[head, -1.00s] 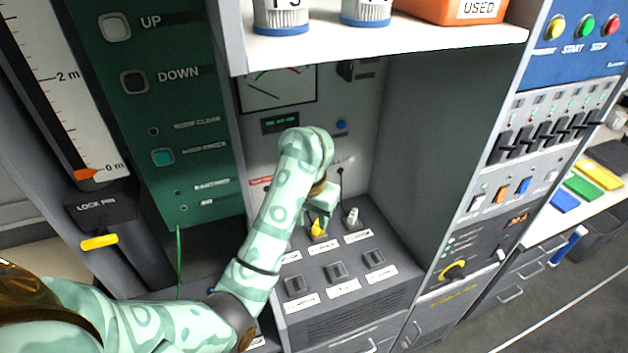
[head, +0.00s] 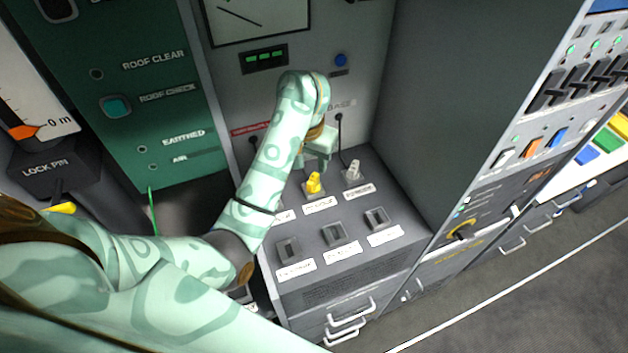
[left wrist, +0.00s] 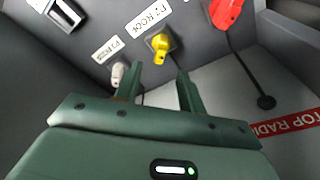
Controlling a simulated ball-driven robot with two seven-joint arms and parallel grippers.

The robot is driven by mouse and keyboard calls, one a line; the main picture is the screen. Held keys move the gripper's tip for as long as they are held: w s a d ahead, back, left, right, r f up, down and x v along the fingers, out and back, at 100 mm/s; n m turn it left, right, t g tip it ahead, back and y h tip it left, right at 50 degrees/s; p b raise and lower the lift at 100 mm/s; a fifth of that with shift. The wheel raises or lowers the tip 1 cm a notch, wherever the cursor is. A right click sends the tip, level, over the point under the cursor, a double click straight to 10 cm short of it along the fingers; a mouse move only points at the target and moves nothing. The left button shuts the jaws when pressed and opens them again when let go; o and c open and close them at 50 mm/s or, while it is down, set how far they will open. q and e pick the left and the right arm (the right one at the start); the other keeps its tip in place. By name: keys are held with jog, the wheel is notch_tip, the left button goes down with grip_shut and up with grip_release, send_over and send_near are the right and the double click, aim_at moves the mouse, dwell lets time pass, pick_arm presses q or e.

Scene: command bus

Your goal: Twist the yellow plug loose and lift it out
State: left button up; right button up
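The yellow plug (head: 314,184) sits upright in a socket in the back row of the grey sloped panel (head: 310,232). It also shows in the left wrist view (left wrist: 160,43), just beyond the fingertips. My left gripper (head: 318,160) hangs just behind and above the plug. In the left wrist view its two fingers (left wrist: 158,75) are apart with nothing between them, and the plug lies ahead of the gap. My right gripper is in neither view.
A white plug (head: 353,172) stands right of the yellow one. A red plug (left wrist: 226,14) with a black cable is on the other side, hidden in the head view by my arm. Empty sockets (head: 334,233) line the front row. A side wall (head: 440,90) closes the bay.

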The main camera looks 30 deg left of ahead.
aim_at(313, 177)
pick_arm(q)
jog(key=f, duration=0.2)
jog(key=f+b, duration=0.1)
jog(key=f, duration=0.1)
jog(key=w+f+b, duration=0.1)
jog(key=f, duration=0.2)
jog(key=shift+w+f+b, duration=0.15)
jog(key=shift+f+b, duration=0.15)
jog(key=shift+f, duration=0.25)
grip_shut()
jog(key=n+b, duration=0.1)
jog(key=n, duration=0.1)
jog(key=shift+f+n, duration=0.1)
jog(key=shift+n, duration=0.3)
jog(key=shift+n+y+b, duration=0.3)
jog(key=shift+n+b, duration=0.05)
jog(key=shift+n, duration=0.25)
